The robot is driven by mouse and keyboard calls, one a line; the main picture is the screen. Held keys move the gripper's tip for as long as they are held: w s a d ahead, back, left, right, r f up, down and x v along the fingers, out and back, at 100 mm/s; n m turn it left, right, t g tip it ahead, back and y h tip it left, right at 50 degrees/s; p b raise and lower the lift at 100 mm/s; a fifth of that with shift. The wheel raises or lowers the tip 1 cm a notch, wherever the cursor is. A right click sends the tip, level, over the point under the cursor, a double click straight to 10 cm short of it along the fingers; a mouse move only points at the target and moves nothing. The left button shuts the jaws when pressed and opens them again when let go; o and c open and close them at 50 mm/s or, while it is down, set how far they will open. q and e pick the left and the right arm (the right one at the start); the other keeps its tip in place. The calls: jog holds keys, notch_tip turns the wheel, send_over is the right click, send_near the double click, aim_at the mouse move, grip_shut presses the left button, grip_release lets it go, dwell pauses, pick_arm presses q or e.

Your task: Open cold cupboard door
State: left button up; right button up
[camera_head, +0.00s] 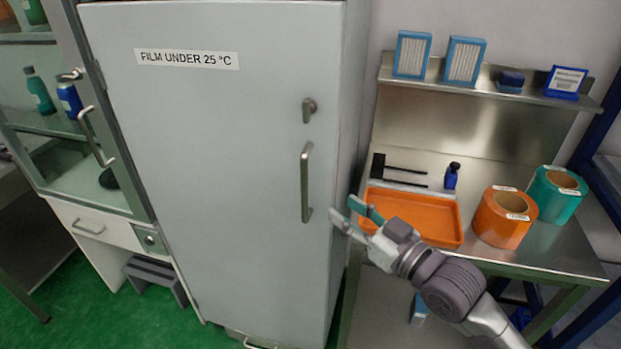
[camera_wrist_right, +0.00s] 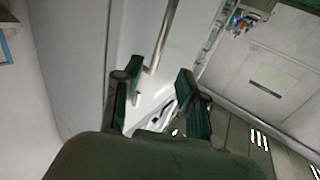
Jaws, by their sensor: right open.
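The cold cupboard door (camera_head: 220,150) is a tall grey panel labelled "FILM UNDER 25 °C", and it looks shut. Its vertical metal bar handle (camera_head: 306,182) is near the door's right edge, with a small round lock (camera_head: 309,106) above it. My right gripper (camera_head: 347,214) is open and empty, just right of the handle and apart from it in the head view. In the right wrist view the two dark fingers (camera_wrist_right: 160,98) are spread, and the handle bar (camera_wrist_right: 164,40) shows beyond and between them. My left gripper is not in view.
A steel bench at the right holds an orange tray (camera_head: 441,214), an orange roll (camera_head: 504,216), a green roll (camera_head: 556,194) and a small blue bottle (camera_head: 452,176). A glass-fronted cabinet (camera_head: 62,150) stands left of the cupboard.

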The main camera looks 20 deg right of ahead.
aim_at(307, 183)
jog(key=p+x, duration=0.2)
jog(key=x, duration=0.9)
jog(key=shift+w+r, duration=0.15)
jog(key=shift+w+a+p, duration=0.3)
jog(key=shift+w, duration=0.3)
grip_shut()
